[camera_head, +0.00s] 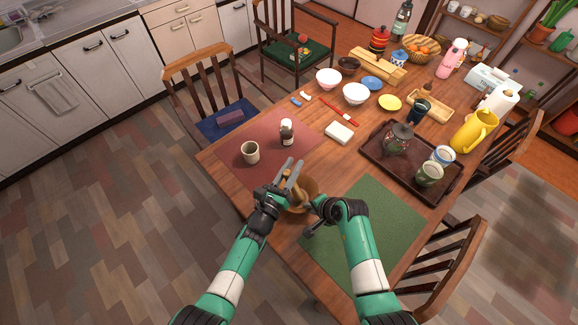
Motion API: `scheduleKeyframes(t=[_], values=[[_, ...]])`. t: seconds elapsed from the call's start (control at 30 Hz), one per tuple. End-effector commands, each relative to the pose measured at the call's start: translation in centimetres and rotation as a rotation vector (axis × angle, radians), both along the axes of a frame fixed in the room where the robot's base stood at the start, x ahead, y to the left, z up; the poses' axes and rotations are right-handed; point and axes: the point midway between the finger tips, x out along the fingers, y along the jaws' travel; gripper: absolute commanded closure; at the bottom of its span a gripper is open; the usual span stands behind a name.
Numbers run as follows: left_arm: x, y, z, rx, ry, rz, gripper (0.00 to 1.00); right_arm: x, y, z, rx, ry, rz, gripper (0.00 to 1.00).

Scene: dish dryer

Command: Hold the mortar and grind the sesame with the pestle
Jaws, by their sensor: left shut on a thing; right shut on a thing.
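The mortar (309,187), a brown bowl, stands at the table's near edge between the red-brown and green placemats. My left gripper (291,172) is over its left side, shut on a light brown wooden piece that appears to be the pestle (282,188). The pestle's lower part is hidden by the gripper and the bowl. My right gripper (313,203) is at the mortar's near right side and appears shut on its rim; its fingers are mostly hidden. Sesame cannot be made out inside the bowl.
A beige cup (250,152) and a dark bottle (287,133) stand on the red-brown mat (268,143). A dark tray (374,158) with teapot and cups lies to the right. The green mat (385,225) is clear apart from my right arm above it.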

Motion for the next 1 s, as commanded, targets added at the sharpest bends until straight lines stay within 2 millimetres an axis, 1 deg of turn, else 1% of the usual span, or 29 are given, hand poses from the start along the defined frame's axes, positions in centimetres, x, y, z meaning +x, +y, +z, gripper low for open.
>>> scheduleKeyframes(t=[0.17,0.4,0.5,0.7,0.9,1.0], values=[[0.1,0.2,0.0,0.0,-0.001,0.001,1.0,0.0,0.0,0.1,0.0,-0.001,-0.001,1.0],[0.3,2.0,-0.1,0.0,-0.002,0.003,1.0,0.0,0.0,0.1,0.0,-0.001,-0.001,1.0],[0.4,2.5,-0.2,0.0,-0.001,0.001,1.0,0.0,0.0,0.1,0.0,-0.001,-0.001,1.0],[0.3,2.6,-0.2,0.001,-0.001,0.0,1.0,0.0,0.0,0.0,0.0,-0.001,-0.001,1.0],[-0.7,2.3,-0.4,-0.001,-0.002,0.0,1.0,0.0,0.0,0.1,0.001,-0.002,-0.001,1.0],[-0.8,2.3,-0.4,0.0,-0.001,0.001,1.0,0.0,0.0,0.1,0.0,-0.001,-0.001,1.0]])
